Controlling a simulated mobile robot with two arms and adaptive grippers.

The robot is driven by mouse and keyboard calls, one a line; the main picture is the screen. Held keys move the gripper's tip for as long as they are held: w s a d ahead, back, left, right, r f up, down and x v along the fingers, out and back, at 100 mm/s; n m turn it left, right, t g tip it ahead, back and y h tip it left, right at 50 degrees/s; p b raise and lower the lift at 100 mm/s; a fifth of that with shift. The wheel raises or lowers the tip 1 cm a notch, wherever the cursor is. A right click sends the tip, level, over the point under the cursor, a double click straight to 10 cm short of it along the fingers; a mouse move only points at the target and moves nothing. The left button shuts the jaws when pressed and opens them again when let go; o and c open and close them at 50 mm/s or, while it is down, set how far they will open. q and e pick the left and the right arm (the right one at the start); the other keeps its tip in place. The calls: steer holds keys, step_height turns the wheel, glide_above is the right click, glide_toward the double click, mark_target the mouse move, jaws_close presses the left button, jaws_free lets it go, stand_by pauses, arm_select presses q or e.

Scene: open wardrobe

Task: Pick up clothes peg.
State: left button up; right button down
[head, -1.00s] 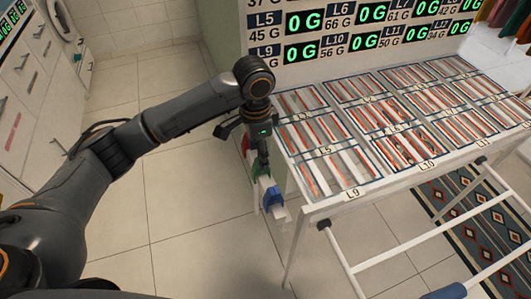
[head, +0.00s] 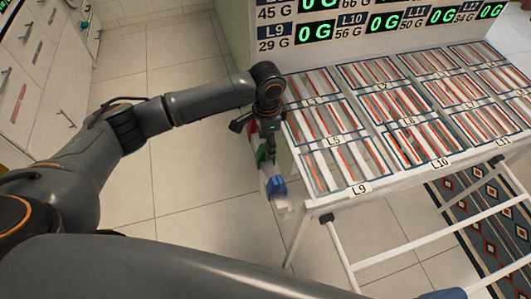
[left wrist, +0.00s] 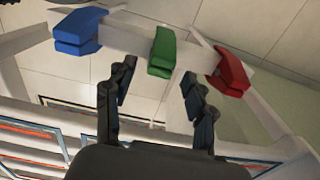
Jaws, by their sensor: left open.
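Three clothes pegs hang on a white bar (left wrist: 130,38) at the table's left end: blue (left wrist: 80,31), green (left wrist: 161,52) and red (left wrist: 231,73) in the left wrist view. In the head view the blue peg (head: 276,187) is clearest; the green peg (head: 261,153) is partly hidden by my gripper. My left gripper (left wrist: 158,72) is open and empty, its fingertips on either side of the green peg's near end. I cannot tell whether they touch it. In the head view the left gripper (head: 269,156) points down beside the bar. My right gripper is out of view.
The white table (head: 340,201) with labelled, marked cells (head: 345,165) lies right of my gripper. A panel with green readouts (head: 350,28) stands behind it. White drawers (head: 45,70) are at the far left. The tiled floor (head: 180,210) left of the table is clear.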

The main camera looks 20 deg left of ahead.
mark_target(260, 155)
arm_select(q)
steer(key=f, duration=0.3)
steer(key=shift+s+a+f, duration=0.1)
steer(key=shift+a+f, duration=0.1)
steer(key=shift+f, duration=0.3)
steer(key=c, duration=0.9)
steer(key=shift+c, duration=0.7)
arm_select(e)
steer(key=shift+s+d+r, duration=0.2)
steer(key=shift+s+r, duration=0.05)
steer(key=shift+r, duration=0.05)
arm_select(q)
steer(key=shift+r, duration=0.1)
